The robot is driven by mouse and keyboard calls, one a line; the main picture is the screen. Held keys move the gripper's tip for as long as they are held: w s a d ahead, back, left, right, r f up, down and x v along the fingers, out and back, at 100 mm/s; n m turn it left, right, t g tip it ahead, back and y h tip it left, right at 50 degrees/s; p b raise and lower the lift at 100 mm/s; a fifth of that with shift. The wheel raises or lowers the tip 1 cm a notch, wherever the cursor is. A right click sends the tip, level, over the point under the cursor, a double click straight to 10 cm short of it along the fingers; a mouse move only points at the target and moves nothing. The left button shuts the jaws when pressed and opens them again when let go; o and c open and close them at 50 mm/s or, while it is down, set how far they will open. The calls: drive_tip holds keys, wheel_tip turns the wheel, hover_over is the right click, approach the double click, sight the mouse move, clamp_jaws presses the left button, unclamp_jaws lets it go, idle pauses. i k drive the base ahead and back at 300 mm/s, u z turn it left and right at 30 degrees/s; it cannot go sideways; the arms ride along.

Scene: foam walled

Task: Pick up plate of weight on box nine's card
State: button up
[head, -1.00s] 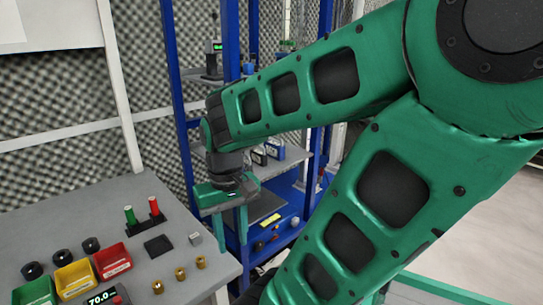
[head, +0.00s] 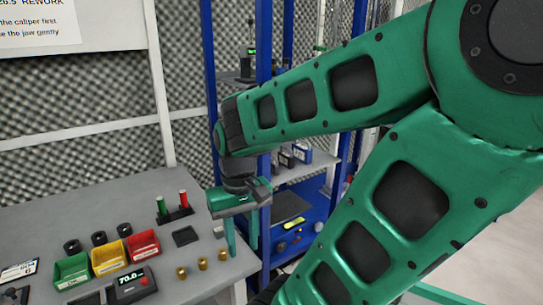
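My gripper (head: 241,238) hangs above the right edge of the grey bench, its two green fingers pointing down with a gap between them and nothing seen in it. Several small brass weights stand in a row on the bench, including a left one (head: 181,273) and a right one (head: 222,254). A dark flat square plate (head: 185,236) lies behind them. A white card (head: 18,271) is at the far left edge, its text too small to read surely. I cannot make out which box is nine or which plate the card names.
Green (head: 72,270), yellow (head: 109,257) and red (head: 142,246) bins stand on the bench, with black rings behind. A display (head: 131,286) reads about 70.0. A stand with green and red pegs (head: 175,213) is behind. A blue shelf rack (head: 263,70) rises behind my gripper.

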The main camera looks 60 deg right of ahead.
sight(275, 169)
drive_tip(key=u, duration=1.35)
drive_tip(key=k, duration=1.85)
drive_tip(key=z, duration=1.1)
drive_tip(key=i, duration=1)
drive_tip(key=u, duration=0.05)
